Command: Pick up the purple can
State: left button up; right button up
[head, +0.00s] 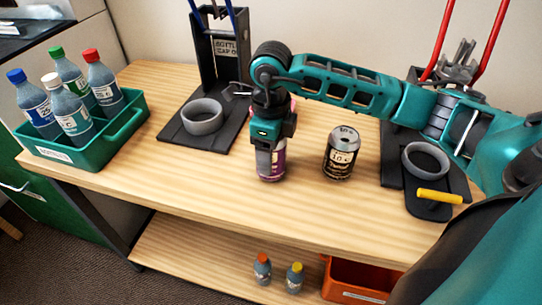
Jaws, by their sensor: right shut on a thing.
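The purple can (279,163) stands upright at the middle of the wooden table, partly hidden behind my right gripper. My right gripper (268,165) points down from above and is shut on the purple can. The can's base appears at table height; I cannot tell whether it touches the wood. My left gripper is not in view.
A black can (341,156) stands close to the right. A green crate (130,122) of capped bottles sits at the left. Black stands with grey rings (202,117) are behind and right. Small bottles (262,268) and an orange bin (352,284) are below.

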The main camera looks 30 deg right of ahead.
notch_tip(320, 180, up, 20)
jog(key=p, duration=0.4)
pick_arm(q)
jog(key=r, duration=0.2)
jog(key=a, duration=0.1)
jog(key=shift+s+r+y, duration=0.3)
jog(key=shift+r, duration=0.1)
pick_arm(e)
jog(key=a+f+n, duration=0.3)
jog(key=f+n, duration=0.2)
jog(key=n, duration=0.9)
jog(key=a+f+n, duration=0.4)
jog(key=f+n, duration=0.2)
jog(key=n, duration=0.8)
jog(key=shift+s+n, duration=0.2)
jog(key=shift+n, duration=0.1)
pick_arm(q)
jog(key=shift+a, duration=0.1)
